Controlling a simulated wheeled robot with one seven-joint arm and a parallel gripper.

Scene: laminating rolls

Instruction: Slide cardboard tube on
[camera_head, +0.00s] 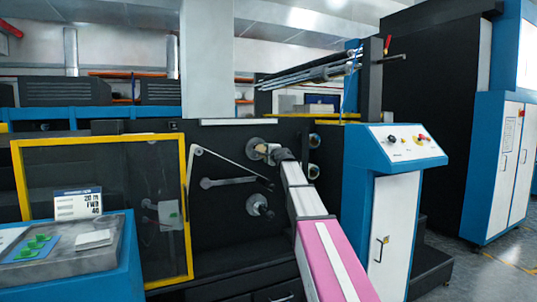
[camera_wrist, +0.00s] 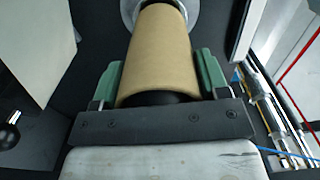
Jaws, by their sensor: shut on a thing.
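The brown cardboard tube (camera_wrist: 155,50) lies between the two green fingers of my gripper (camera_wrist: 160,82) in the wrist view, and my gripper is shut on it. The tube's far end meets or sits just in front of a round grey metal flange (camera_wrist: 195,8). The dark near end of the tube faces my palm. In the head view the tube (camera_head: 262,149) shows small at the upper spindle (camera_head: 254,146) of the black machine, with my gripper (camera_head: 273,152) beside it. How far the tube is around the spindle is hidden.
A lower spindle (camera_head: 259,205) and a grey lever arm (camera_head: 225,182) stick out from the black panel. A yellow-framed clear door (camera_head: 188,210) stands at left. A blue-and-white control cabinet (camera_head: 395,215) stands close at right of my arm.

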